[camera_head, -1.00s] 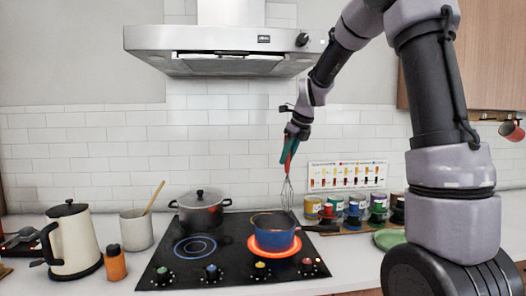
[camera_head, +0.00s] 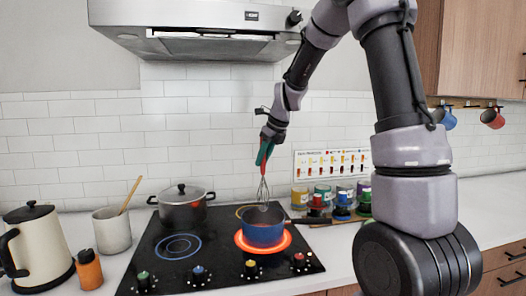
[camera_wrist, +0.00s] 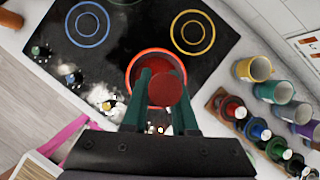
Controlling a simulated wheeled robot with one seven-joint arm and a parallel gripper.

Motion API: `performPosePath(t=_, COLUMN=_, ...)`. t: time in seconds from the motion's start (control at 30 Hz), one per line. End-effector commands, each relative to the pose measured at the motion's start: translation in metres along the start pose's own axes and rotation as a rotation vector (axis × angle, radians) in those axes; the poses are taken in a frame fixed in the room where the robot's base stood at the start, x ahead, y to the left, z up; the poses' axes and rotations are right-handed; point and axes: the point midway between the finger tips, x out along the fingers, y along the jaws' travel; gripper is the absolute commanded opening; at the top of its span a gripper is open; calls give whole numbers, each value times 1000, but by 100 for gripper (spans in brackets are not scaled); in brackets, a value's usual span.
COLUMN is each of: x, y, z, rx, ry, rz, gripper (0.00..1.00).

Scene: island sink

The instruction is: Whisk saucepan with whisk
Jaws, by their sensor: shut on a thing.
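A blue saucepan (camera_head: 262,232) sits on the glowing red front-right burner of the black cooktop (camera_head: 150,262), its dark handle pointing right. My gripper (camera_head: 265,152) is shut on the red handle of a whisk and holds it upright above the saucepan. The whisk's wire loops (camera_head: 262,192) hang down, their lower end at the saucepan's rim or just inside; I cannot tell if they touch it. In the wrist view, the round red handle end (camera_wrist: 171,89) shows between my green fingers and hides much of the saucepan.
A lidded grey pot (camera_head: 182,212) stands at the cooktop's back left. A white kettle (camera_head: 38,245), an orange bottle (camera_head: 88,270) and a crock (camera_head: 112,232) stand left. Several colored mugs (camera_wrist: 254,69) and jars stand right. The range hood (camera_head: 195,28) hangs above.

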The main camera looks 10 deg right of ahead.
Motion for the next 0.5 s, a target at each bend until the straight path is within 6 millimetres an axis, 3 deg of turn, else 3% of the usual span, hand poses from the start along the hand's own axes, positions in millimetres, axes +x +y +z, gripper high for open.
performPosePath(t=0.5, x=47, y=0, z=-24, rx=1, ry=1, rz=1, gripper=0)
